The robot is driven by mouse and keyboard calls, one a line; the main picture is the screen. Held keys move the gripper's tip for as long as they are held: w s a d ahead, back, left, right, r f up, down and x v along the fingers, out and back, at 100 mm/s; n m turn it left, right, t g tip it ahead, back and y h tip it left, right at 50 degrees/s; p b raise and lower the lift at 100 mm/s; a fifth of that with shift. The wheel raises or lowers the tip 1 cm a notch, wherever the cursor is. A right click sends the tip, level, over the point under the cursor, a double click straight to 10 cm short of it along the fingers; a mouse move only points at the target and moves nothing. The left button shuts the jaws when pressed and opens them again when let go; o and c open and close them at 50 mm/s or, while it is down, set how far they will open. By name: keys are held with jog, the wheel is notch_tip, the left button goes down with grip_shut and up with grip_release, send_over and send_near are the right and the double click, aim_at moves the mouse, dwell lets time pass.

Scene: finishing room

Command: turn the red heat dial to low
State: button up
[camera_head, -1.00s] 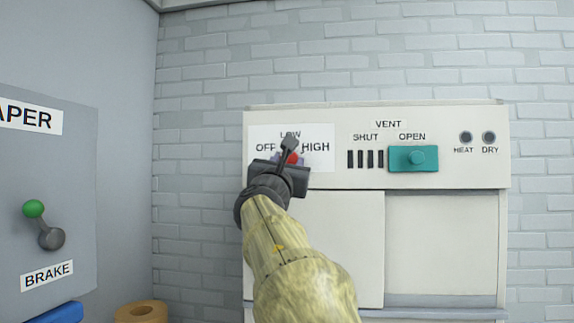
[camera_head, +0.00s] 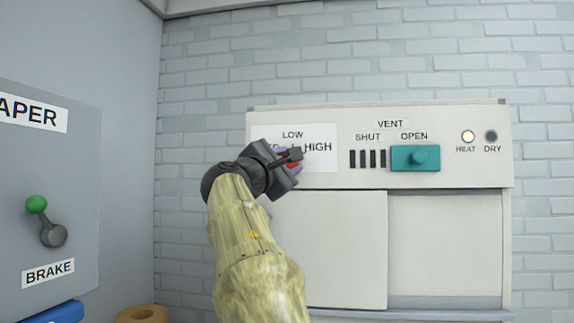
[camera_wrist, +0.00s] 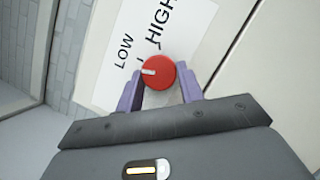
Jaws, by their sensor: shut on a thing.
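The round red dial (camera_wrist: 160,77) sits between the two purple fingers of my gripper (camera_wrist: 157,92) in the wrist view. The gripper is shut on it. The dial's white pointer mark points left in that view, roughly toward the side of the LOW label (camera_wrist: 123,50) and away from HIGH (camera_wrist: 160,22). In the head view my gripper (camera_head: 288,163) covers most of the dial, and a little red shows between the fingers. The OFF label is mostly hidden behind my wrist. The HEAT lamp (camera_head: 468,136) is lit.
The DRY lamp (camera_head: 491,136) is dark. A teal vent slider (camera_head: 415,158) stands at OPEN, right of the dial. A green-knobbed brake lever (camera_head: 44,220) is on the grey panel at left. A tan ring (camera_head: 142,315) lies below.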

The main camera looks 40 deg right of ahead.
jog(key=shift+r+m+g+y+p, duration=0.15)
jog(key=shift+m+g+y+p, duration=0.4)
jog(key=shift+m, duration=1.35)
jog(key=o, duration=1)
jog(key=shift+a, duration=0.1)
jog(key=b+v, duration=0.7)
jog(key=v, duration=1)
jog(key=shift+w+a+b, duration=0.1)
jog(key=shift+a+b, duration=0.05)
jog(key=shift+b, duration=0.25)
